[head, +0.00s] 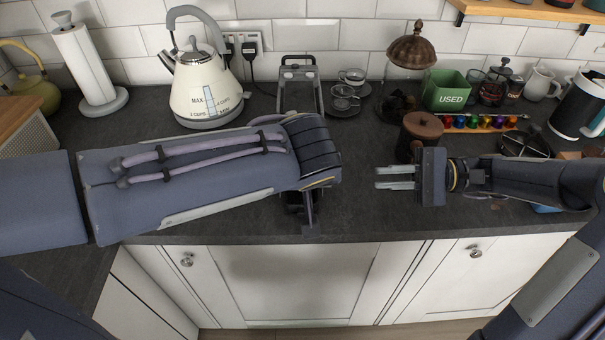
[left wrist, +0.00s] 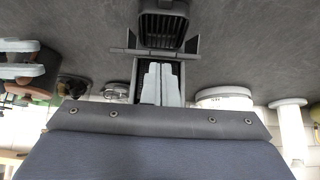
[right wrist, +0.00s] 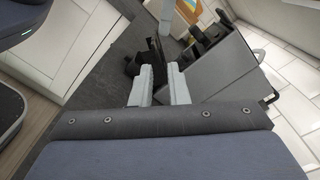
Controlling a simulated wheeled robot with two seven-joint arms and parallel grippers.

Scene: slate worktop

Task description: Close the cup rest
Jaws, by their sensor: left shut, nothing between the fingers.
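The coffee machine (head: 298,88) stands at the back of the worktop, its grey top with a handle showing above my left forearm. A black slatted piece, which looks like the cup rest (left wrist: 163,22), sticks out from its front in the left wrist view. My left gripper (left wrist: 161,70) is shut and empty, with its fingertips close to that piece; contact cannot be told. In the head view, my left forearm hides this gripper and most of the machine's front. My right gripper (head: 394,178) is open and empty, right of the machine and pointing left. It also shows in the right wrist view (right wrist: 159,80).
A cream kettle (head: 204,88) and a paper towel roll (head: 86,70) stand left of the machine. Glass cups (head: 345,95), a brown-lidded jar (head: 422,126), a green bin (head: 446,90) and a row of capsules (head: 480,122) stand to the right. The worktop's front edge is near.

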